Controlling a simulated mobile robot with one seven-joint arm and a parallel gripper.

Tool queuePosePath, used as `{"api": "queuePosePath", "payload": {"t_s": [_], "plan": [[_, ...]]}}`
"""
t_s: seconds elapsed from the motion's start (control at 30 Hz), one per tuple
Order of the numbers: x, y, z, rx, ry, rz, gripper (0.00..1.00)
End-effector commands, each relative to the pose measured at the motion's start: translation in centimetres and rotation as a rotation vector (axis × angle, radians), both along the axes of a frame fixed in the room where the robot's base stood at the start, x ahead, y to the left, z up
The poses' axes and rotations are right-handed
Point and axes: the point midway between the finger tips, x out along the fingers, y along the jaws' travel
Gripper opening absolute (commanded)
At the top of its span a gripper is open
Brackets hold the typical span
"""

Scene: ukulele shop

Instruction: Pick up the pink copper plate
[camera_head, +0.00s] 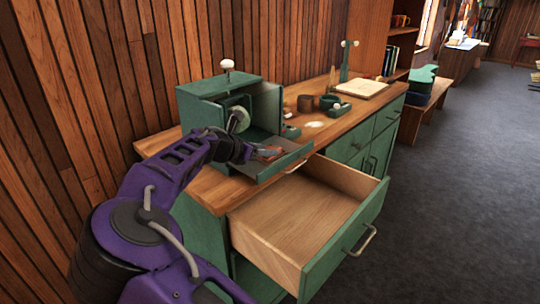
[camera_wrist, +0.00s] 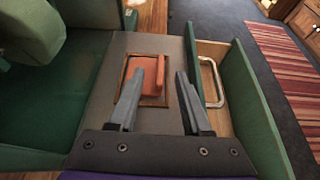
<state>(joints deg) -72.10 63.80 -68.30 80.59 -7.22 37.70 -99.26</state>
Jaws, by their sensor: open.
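The pink copper plate (camera_wrist: 147,68) is a reddish-pink square piece in a brown frame. It lies on the grey inner face of a lowered flap (camera_wrist: 118,52). In the head view the plate (camera_head: 268,152) shows small at the front of the green box (camera_head: 203,106). My gripper (camera_wrist: 161,80) is open and empty. In the wrist view its left finger overlaps the plate's image and its right finger lies to the right of the frame. In the head view my gripper (camera_head: 251,152) is just left of the plate. I cannot tell whether the fingers touch it.
An open, empty drawer (camera_head: 300,217) juts out below the flap. Open carpet lies to the right.

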Motion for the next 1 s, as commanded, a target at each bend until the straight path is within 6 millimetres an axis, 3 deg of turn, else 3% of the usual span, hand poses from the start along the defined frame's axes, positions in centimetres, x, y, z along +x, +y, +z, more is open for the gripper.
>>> {"api": "queuePosePath", "payload": {"t_s": [0.2,0.47,0.73,1.0], "plan": [[2.0,-1.6,-1.1,-0.001,-0.002,0.000,0.49],[2.1,-1.7,-1.2,0.000,-0.001,0.001,0.49],[2.1,-1.7,-1.2,0.000,-0.001,0.001,0.00],[2.1,-1.7,-1.2,0.000,-0.001,0.001,0.00]]}}
